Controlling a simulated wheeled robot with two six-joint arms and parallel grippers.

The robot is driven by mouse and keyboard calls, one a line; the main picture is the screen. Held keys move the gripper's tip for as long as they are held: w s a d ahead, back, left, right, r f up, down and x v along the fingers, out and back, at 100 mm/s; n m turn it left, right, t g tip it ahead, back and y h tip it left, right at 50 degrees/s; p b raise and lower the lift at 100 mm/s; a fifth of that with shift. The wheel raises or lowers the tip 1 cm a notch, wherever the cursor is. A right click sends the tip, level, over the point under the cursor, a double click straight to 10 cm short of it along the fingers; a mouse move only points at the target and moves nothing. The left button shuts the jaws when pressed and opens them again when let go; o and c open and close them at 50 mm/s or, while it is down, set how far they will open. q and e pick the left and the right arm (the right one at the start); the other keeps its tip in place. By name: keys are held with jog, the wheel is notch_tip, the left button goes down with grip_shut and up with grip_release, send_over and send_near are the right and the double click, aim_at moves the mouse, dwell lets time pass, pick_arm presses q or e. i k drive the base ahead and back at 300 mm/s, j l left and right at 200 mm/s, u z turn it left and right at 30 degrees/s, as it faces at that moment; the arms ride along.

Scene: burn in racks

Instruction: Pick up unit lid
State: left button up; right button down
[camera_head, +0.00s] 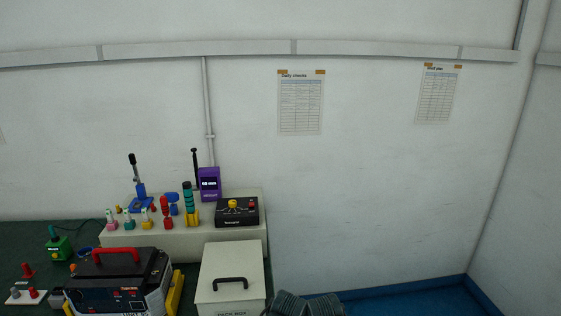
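A black boxy unit (118,290) with a white and red front label stands at the lower left, cut off by the bottom edge. Its dark top, likely the unit lid (110,266), carries a red bar handle (117,254) and appears to sit on the unit. A light grey box (231,266) to its right has a flat top with a black handle (230,283); lettering on its front is partly cut off. Neither gripper can be made out in this view.
A pale bench (192,239) behind holds small colored tools, a purple meter (209,184) and a black control box (237,211). Dark ribbed shapes (306,304) lie at the bottom edge. A green device (59,246) stands left. Blue floor (410,297) at right is clear.

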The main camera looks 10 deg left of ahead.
aim_at(118, 262)
jog(key=u, duration=1.45)
